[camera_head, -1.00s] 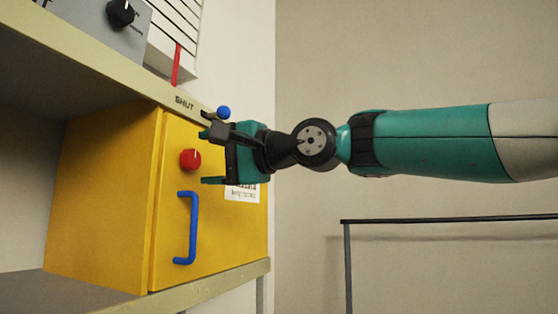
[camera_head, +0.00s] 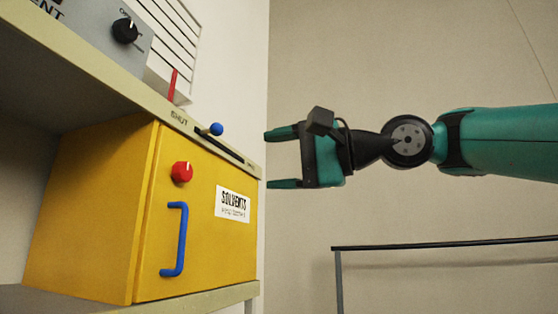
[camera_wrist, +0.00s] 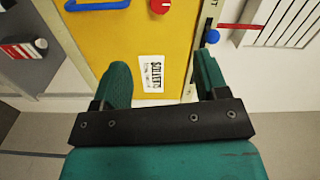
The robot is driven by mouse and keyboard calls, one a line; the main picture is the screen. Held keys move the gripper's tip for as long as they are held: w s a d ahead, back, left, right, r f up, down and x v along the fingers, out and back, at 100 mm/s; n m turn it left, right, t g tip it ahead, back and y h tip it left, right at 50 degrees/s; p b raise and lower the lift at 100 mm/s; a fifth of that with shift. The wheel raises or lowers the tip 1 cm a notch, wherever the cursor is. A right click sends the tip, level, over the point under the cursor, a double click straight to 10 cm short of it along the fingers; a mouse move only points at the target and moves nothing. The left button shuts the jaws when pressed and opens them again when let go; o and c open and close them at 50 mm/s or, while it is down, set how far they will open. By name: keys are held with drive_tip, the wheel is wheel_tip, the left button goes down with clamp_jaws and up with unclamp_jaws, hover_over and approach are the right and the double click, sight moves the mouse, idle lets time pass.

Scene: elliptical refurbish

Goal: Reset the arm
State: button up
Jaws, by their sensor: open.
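My gripper (camera_head: 268,159) is open and empty in the head view, to the right of a yellow cabinet (camera_head: 90,215) and apart from it. Its two teal fingers point left. In the wrist view the fingers (camera_wrist: 163,82) are spread, with the yellow cabinet door (camera_wrist: 130,35) and its white label (camera_wrist: 151,74) beyond them. The door carries a red knob (camera_head: 181,172), a blue handle (camera_head: 176,240) and a label reading "SOLVENTS" (camera_head: 232,204). The door looks closed.
A shelf edge (camera_head: 110,80) above the cabinet has a blue-knobbed slider (camera_head: 216,129) and the word "SHUT". A grey box with a black dial (camera_head: 125,30) and a slatted vent with a red lever (camera_head: 172,85) are above. A dark rail (camera_head: 440,243) stands lower right. Space around my gripper is clear.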

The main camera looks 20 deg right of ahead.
idle(0.3)
wheel_tip(320, 180, down, 23)
drive_tip(key=s+a+n+g+h+b, duration=0.1)
drive_tip(key=a+n+g+h, duration=0.1)
drive_tip(key=n+g+h, duration=0.25)
drive_tip(key=s+d+f+n+g+h, duration=0.1)
drive_tip(key=s+f+n+g+h, duration=0.1)
drive_tip(key=s+f, duration=0.6)
drive_tip(key=s+d+f+n+g+h, duration=0.2)
drive_tip(key=s+f+n, duration=0.4)
drive_tip(key=f, duration=0.8)
drive_tip(key=s+g+h, duration=0.1)
drive_tip(key=s+g, duration=0.1)
drive_tip(key=shift+s+d+f+b, duration=0.25)
drive_tip(key=shift+s+f+b, duration=0.05)
drive_tip(key=shift+f+b, duration=0.05)
drive_tip(key=shift+g+h, duration=0.25)
